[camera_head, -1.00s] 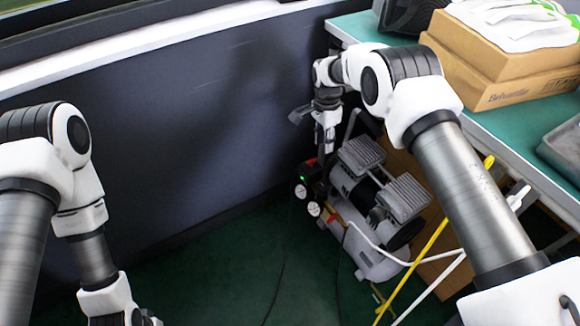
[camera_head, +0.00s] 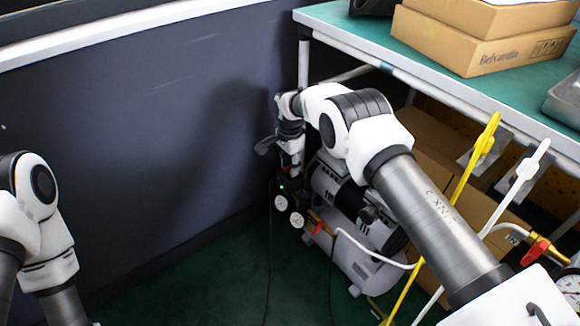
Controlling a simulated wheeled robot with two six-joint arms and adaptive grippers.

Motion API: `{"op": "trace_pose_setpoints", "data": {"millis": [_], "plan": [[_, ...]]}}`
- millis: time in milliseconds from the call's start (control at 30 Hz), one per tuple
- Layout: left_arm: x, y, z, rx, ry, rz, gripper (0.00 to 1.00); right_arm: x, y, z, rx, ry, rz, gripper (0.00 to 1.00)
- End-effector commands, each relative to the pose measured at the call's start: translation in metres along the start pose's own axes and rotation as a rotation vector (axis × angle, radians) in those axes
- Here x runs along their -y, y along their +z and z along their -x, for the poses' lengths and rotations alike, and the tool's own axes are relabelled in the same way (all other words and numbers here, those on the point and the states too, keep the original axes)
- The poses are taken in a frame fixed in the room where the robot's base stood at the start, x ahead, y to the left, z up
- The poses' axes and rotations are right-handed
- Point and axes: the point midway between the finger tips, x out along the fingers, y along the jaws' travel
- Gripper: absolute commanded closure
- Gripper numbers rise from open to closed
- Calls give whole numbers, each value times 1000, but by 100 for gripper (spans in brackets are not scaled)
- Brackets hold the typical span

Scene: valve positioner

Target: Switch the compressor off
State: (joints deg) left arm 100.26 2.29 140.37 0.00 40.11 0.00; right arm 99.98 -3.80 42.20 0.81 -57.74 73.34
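The compressor (camera_head: 362,262) stands on the green floor beside the bench, with a white tank and dark motor parts. Its control end, with two round gauges (camera_head: 288,210) and a lit green light (camera_head: 281,187), faces left. My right gripper (camera_head: 291,172) points down just above this control end; its fingertips are small and dark, and I cannot tell whether they are open or touching anything. My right forearm hides part of the compressor's top. My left arm comes in at the lower left; its gripper is outside the view.
A green-topped bench (camera_head: 365,42) with cardboard boxes (camera_head: 480,38) stands at the upper right. Yellow (camera_head: 465,185) and white hoses, a red-handled valve (camera_head: 535,252) and a gauge lie at the right. A dark wall panel (camera_head: 140,120) stands behind. Floor left of the compressor is clear.

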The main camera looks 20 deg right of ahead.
Motion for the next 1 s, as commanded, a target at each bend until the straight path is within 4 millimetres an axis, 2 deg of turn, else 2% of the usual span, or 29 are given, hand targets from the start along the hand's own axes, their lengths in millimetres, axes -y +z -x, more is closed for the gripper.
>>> {"op": "trace_pose_setpoints", "data": {"millis": [67, 100, 167, 633, 1000], "plan": [[0, 0, 0, 0, 0, 0, 60, 0, 0, 1, 0, 0, 0, 65], [0, 0, 0, 0, 0, 0, 60, 0, 0, 1, 0, 0, 0, 79], [0, 0, 0, 0, 0, 0, 60, 0, 0, 1, 0, 0, 0, 100], [0, 0, 2, 0, 0, 0, 60, 0, 0, 1, 0, 1, 29, 100], [0, 0, 8, 0, 0, 0, 60, 0, 0, 2, -1, 0, 240, 100]]}}
